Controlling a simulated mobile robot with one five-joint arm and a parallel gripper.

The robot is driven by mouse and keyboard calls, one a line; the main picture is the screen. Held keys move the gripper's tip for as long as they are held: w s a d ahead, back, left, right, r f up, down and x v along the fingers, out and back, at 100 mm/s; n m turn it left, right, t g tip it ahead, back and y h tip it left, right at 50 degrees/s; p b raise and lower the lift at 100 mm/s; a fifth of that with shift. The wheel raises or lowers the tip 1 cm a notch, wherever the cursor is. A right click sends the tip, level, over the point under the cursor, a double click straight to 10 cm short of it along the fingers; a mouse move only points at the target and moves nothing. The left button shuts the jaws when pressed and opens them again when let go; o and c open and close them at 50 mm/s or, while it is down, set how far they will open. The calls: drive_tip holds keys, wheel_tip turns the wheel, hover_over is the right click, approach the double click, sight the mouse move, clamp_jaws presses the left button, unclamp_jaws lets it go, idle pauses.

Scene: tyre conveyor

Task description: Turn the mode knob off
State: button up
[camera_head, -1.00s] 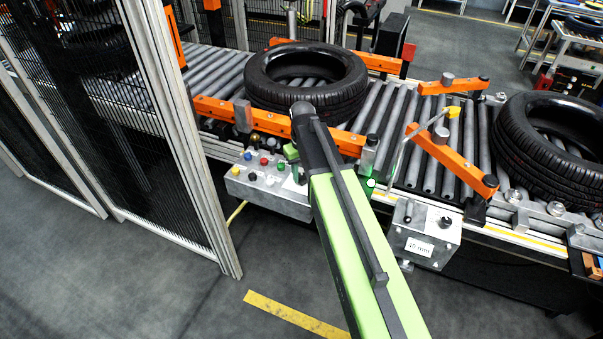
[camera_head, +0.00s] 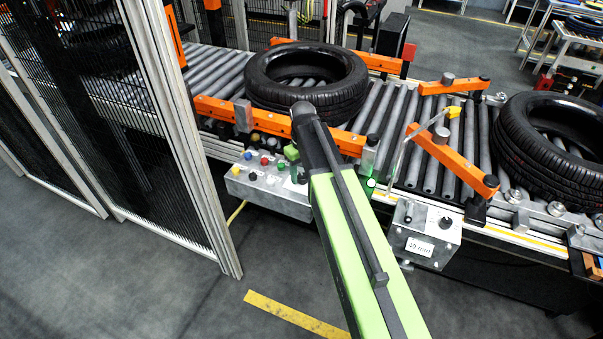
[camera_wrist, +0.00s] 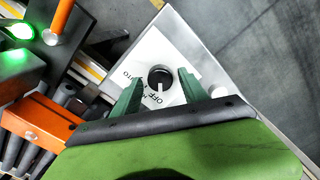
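The mode knob (camera_wrist: 160,75) is a round black knob with a white mark on a pale plate of the grey control box (camera_wrist: 178,42). Its white mark points down in the wrist view, close to the printed letters OFF; other lettering is partly hidden. My gripper (camera_wrist: 160,79) is open, with one green finger on each side of the knob. I cannot tell whether the fingers touch it. In the head view the control box (camera_head: 240,185) carries several coloured buttons, and my arm hides the knob's surroundings.
A tyre (camera_head: 305,75) lies on the roller conveyor (camera_head: 215,72) behind my arm, with another tyre (camera_head: 550,135) at right. Orange guide bars (camera_head: 240,118) border the rollers. A box with a mm display (camera_head: 419,246) stands right of my arm. A mesh fence (camera_head: 110,90) is at left.

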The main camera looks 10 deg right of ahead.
drive_tip(key=shift+o, duration=0.2)
wheel_tip(320, 180, up, 17)
drive_tip(key=p, duration=1.7)
drive_tip(key=shift+r, duration=0.2)
drive_tip(key=b, duration=0.4)
hover_over(302, 177)
wheel_tip(302, 177, down, 5)
drive_tip(key=shift+m, duration=0.6)
drive_tip(key=s+f+b, duration=0.4)
drive_tip(key=f+b, duration=0.1)
drive_tip(key=s+f+b, duration=0.4)
drive_tip(key=s+b, duration=0.1)
drive_tip(key=shift+f, duration=0.35)
drive_tip(key=shift+s+d+r+m, duration=0.15)
drive_tip(key=shift+s+m, duration=1.35)
drive_tip(key=shift+s, duration=0.8)
